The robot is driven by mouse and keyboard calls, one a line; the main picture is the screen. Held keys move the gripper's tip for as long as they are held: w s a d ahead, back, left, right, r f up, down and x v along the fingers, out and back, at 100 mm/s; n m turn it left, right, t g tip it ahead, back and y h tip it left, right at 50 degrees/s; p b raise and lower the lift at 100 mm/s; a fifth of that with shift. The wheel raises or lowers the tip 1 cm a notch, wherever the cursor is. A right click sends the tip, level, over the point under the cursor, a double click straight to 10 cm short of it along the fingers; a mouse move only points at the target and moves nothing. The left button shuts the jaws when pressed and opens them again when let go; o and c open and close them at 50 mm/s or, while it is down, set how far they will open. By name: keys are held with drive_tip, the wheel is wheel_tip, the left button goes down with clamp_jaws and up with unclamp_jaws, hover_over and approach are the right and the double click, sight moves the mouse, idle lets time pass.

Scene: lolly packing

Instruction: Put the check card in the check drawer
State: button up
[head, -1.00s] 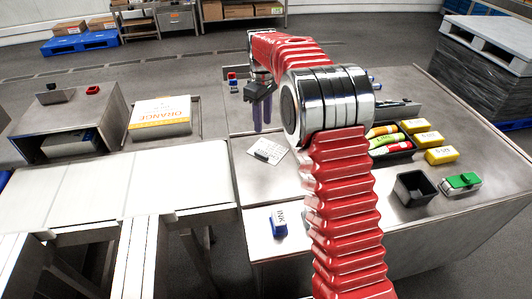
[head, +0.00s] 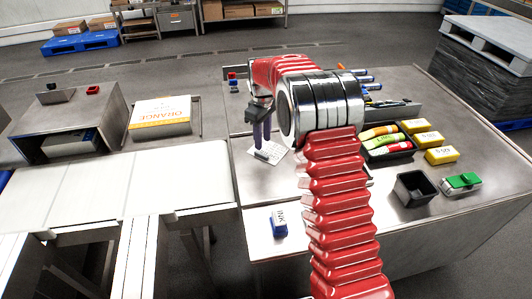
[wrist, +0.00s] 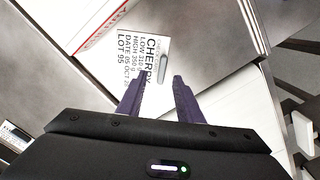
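The check card (head: 281,151) is white and lies on the steel bench with a dark raised grip on it. In the wrist view the card (wrist: 130,48) reads CHERRY with low, high, date and lot lines, and its grip (wrist: 163,68) looks grey. My gripper (head: 262,148) is over the card, with dark purple fingers pointing down. In the wrist view my gripper (wrist: 160,84) is open, with nothing between its fingers. The fingertips appear just short of the grip; contact cannot be told. I cannot identify the check drawer for certain.
A steel housing (head: 112,100) stands at the left, near an ORANGE carton (head: 160,112). A blue ink block (head: 279,224) lies at the front. Right of my arm are a black tray (head: 402,153), yellow blocks (head: 441,155), an empty dark bin (head: 414,190) and a green-topped tool (head: 462,182).

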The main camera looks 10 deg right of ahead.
sight(261, 154)
drive_tip(key=shift+f, duration=0.5)
drive_tip(key=shift+a+f, duration=0.15)
drive_tip(key=shift+f, duration=1.15)
drive_tip(key=shift+a+f, duration=0.15)
drive_tip(key=shift+f, duration=1.15)
drive_tip(key=shift+c, duration=0.5)
clamp_jaws()
